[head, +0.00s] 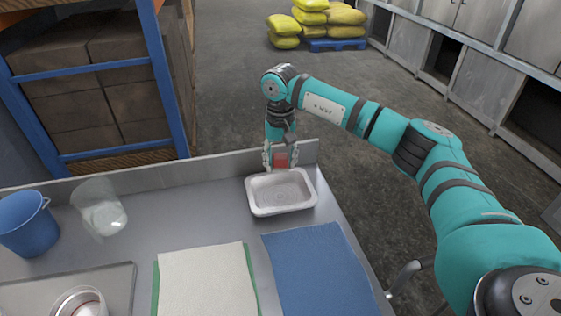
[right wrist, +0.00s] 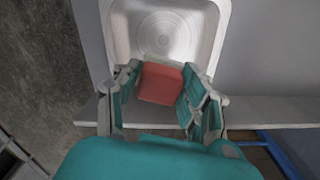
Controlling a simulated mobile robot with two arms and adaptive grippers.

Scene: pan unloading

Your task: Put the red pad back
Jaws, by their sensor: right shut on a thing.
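The red pad (head: 281,160) is a small red block between the fingers of my right gripper (head: 280,162), which is shut on it. In the right wrist view the pad (right wrist: 160,84) shows between the two fingers of the gripper (right wrist: 165,85). The gripper points down at the back edge of a white tray (head: 281,207). In the right wrist view the pad overlaps the near edge of the tray (right wrist: 216,35); I cannot tell whether it touches it. The tray looks empty. My left gripper is not in view.
A white cloth (head: 205,283) and a blue cloth (head: 320,270) lie in front of the tray. A blue bucket (head: 28,224), a clear container (head: 100,208) and a metal tray (head: 115,287) stand at the left. A raised lip (head: 150,178) runs along the table's back.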

